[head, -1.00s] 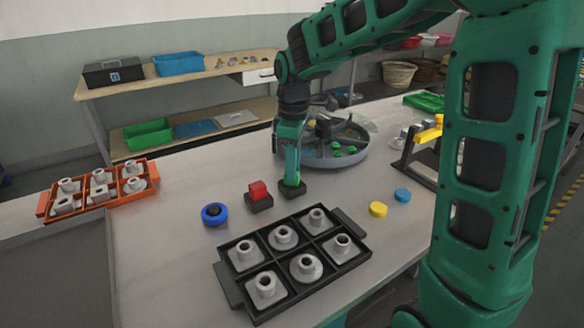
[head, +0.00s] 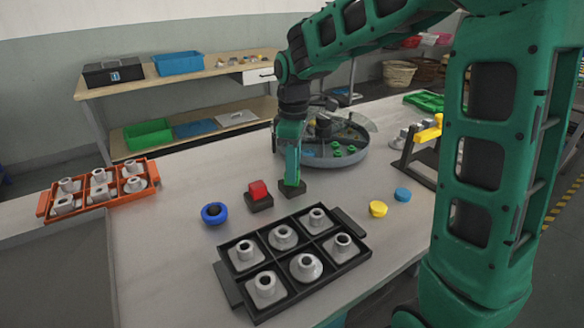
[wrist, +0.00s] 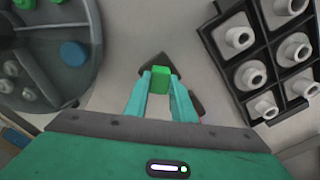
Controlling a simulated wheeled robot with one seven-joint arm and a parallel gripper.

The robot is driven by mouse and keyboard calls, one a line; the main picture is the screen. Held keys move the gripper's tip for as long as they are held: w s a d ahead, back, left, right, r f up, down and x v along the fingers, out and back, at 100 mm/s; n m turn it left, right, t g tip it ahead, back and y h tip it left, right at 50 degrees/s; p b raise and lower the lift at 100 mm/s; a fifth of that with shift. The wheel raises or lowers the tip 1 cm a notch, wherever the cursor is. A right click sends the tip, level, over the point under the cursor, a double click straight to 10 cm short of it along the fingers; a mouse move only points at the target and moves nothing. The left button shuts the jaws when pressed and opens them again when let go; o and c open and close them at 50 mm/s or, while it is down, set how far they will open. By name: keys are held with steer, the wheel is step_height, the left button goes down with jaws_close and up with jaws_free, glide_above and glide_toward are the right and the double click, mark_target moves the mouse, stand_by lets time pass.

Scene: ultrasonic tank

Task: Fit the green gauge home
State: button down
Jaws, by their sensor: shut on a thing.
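The green gauge (wrist: 160,78) is a small bright green block between my fingertips in the wrist view. My gripper (head: 292,181) points down and is shut on it; the fingertips also show in the wrist view (wrist: 160,82). A dark base (head: 292,190) lies on the table directly under the gauge; it also shows in the wrist view (wrist: 152,64). The fingers hide much of the gauge in the head view. I cannot tell whether the gauge is fully seated in the base.
A red block on a dark base (head: 259,201) stands just left. A blue ring (head: 214,214) lies farther left. The black tray (head: 234,292) with grey fittings is in front. The round grey tank (head: 322,162) stands behind. Yellow (head: 378,209) and blue (head: 402,195) discs lie right.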

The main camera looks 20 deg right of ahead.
steer(key=shift+f, duration=0.1)
stand_by(0.3)
steer(key=c, duration=1.4)
jaws_free()
step_height(320, 180, up, 11)
steer(key=shift+w+f, duration=0.1)
steer(key=shift+f, duration=0.05)
steer(key=s+d+f+m, duration=0.3)
steer(key=s+d+m, duration=0.2)
steer(key=s, duration=0.5)
steer(key=s+d+f+m, duration=0.4)
steer(key=s+d+m, duration=0.2)
steer(key=s, duration=0.4)
steer(key=s+d+f+m, duration=0.4)
steer(key=s+d+m, duration=0.2)
steer(key=s, duration=0.4)
steer(key=shift+s+d+m, duration=0.15)
steer(key=shift+m, duration=0.15)
